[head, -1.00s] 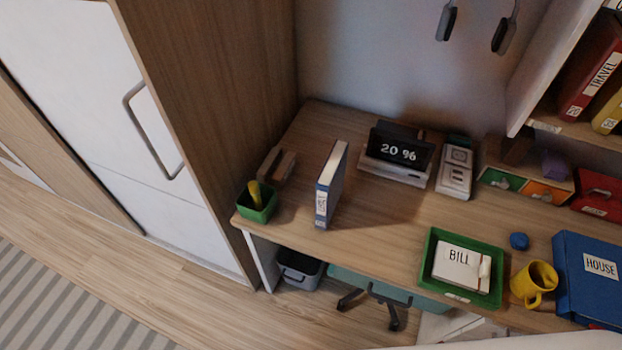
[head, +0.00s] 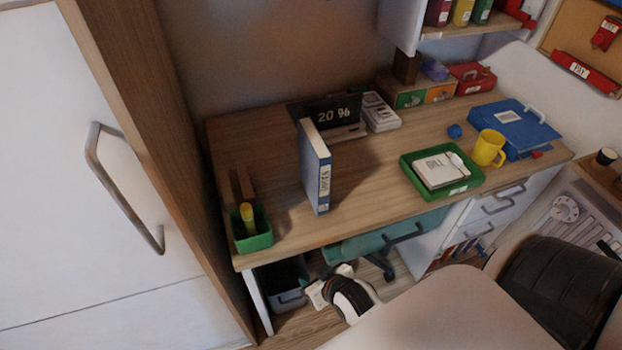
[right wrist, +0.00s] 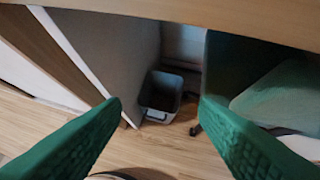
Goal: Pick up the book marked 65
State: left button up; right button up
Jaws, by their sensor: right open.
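A blue book (head: 314,170) stands upright on the desk near its front edge, its spine facing me. The white label on the spine has dark lettering too small to read for certain, and I cannot make out a 65. My right gripper (head: 329,287) is in front of the desk, below the desk top and below the book in the picture. In the right wrist view its two green fingers (right wrist: 160,101) are wide apart with nothing between them. The book does not show in that view. My left gripper is not in view.
The desk (head: 255,142) also holds a green pen cup (head: 252,236), a "20 %" display (head: 333,113), a green tray (head: 462,187), a yellow mug (head: 488,148) and a blue folder (head: 515,125). A wardrobe (head: 60,200) borders the left. A grey bin (right wrist: 160,95) stands under the desk.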

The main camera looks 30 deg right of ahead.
jog(key=w+d+r+m+t+h+b, duration=0.1)
jog(key=w+d+r+t+b, duration=0.15)
jog(key=r, duration=0.65)
jog(key=m+t+h, duration=0.2)
jog(key=t+h, duration=0.1)
jog(key=t, duration=0.3)
send_near(327, 180)
jog(key=w+f, duration=0.1)
jog(key=w, duration=0.2)
jog(key=shift+t, duration=0.25)
jog(key=x, duration=0.6)
jog(key=shift+d+r+p, duration=0.25)
jog(key=shift+d+p, duration=0.05)
jog(key=shift+p, duration=0.1)
jog(key=x, duration=0.6)
jog(key=shift+a+p, duration=0.15)
jog(key=shift+p, duration=0.2)
jog(key=shift+c, duration=0.4)
grip_shut()
